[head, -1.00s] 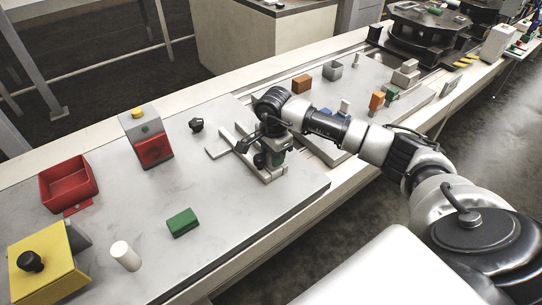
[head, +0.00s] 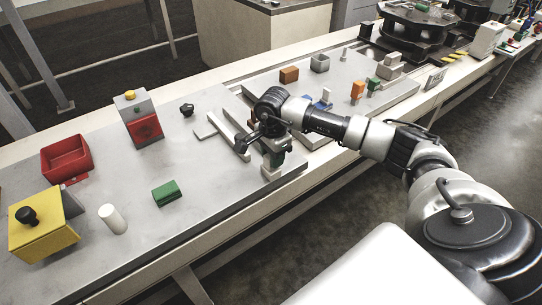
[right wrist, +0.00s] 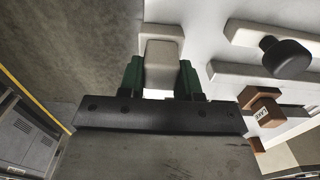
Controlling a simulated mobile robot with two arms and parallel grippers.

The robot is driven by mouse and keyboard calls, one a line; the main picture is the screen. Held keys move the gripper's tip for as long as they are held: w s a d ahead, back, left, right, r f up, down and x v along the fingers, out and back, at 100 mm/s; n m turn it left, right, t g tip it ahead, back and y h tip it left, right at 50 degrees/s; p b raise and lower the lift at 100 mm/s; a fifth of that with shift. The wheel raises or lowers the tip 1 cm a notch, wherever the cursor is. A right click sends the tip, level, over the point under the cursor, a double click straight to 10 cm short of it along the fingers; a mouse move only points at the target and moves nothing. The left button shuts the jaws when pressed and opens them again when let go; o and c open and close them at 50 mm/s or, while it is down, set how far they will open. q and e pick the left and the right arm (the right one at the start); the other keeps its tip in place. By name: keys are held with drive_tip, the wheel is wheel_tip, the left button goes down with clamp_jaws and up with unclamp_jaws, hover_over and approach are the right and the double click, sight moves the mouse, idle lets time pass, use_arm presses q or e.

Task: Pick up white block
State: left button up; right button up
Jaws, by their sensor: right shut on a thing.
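My right gripper (head: 272,160) is at the near edge of the grey work surface, beside the pale fixture rails. In the right wrist view its green fingers (right wrist: 161,78) are shut on a white block (right wrist: 162,68), one finger on each side. The block's lower part (head: 270,173) shows below the fingers in the head view. A wider pale piece (right wrist: 164,34) lies just beyond it in the wrist view; I cannot tell whether it belongs to the block. My left gripper is not in view.
Pale rails (head: 230,130) lie just left of the gripper. A green block (head: 167,193), white cylinder (head: 113,219), red bin (head: 53,165) and yellow box (head: 45,238) with a black knob stand further left. Brown (head: 289,75) and orange (head: 358,90) blocks are behind, right.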

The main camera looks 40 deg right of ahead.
drive_tip(key=shift+s, duration=0.45)
drive_tip(key=shift+w, duration=0.1)
drive_tip(key=o, duration=1)
wheel_tip(320, 180, up, 11)
drive_tip(key=shift+f+b, duration=0.1)
drive_tip(key=shift+b, duration=0.2)
drive_tip(key=shift+o, duration=0.2)
